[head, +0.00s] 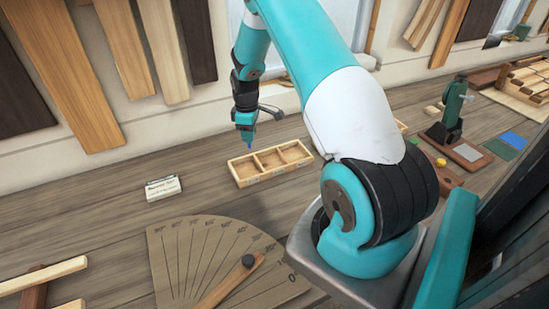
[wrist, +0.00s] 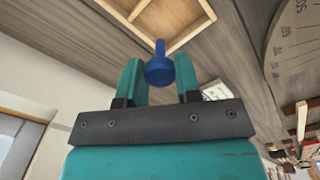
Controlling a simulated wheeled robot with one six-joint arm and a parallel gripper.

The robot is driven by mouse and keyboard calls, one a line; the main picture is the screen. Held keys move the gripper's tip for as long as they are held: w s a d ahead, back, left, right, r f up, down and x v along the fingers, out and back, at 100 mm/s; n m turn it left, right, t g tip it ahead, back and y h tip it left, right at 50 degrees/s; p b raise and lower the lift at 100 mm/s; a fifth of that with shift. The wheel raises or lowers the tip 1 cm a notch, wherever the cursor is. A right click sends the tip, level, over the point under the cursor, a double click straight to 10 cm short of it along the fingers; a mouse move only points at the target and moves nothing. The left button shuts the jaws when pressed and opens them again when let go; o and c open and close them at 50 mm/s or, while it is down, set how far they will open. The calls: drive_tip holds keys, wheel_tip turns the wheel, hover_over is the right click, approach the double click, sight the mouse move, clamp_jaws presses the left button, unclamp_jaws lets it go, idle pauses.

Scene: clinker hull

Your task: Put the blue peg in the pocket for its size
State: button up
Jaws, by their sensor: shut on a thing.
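My gripper (head: 246,133) is shut on the blue peg (wrist: 160,68), which has a wide round head and a thinner shaft pointing away from the fingers. In the wrist view the peg sits between my two teal fingers (wrist: 159,82). In the head view the peg (head: 248,146) hangs just above the left end of a light wooden tray (head: 265,179) with three pockets in a row. The tray's rim (wrist: 122,14) also shows in the wrist view, past the peg's tip. The gap between peg and tray is hard to judge.
A teal and dark stand (head: 450,115) is at the right. Planks lean on the wall behind.

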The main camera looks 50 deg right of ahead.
sight(250, 147)
wheel_tip(250, 147, down, 6)
drive_tip(key=b, duration=0.3)
drive_tip(key=shift+r, duration=0.1)
drive_tip(key=o, duration=1)
drive_tip(key=shift+r, duration=0.15)
wheel_tip(250, 147, up, 17)
drive_tip(key=b, duration=0.5)
drive_tip(key=shift+r, duration=0.15)
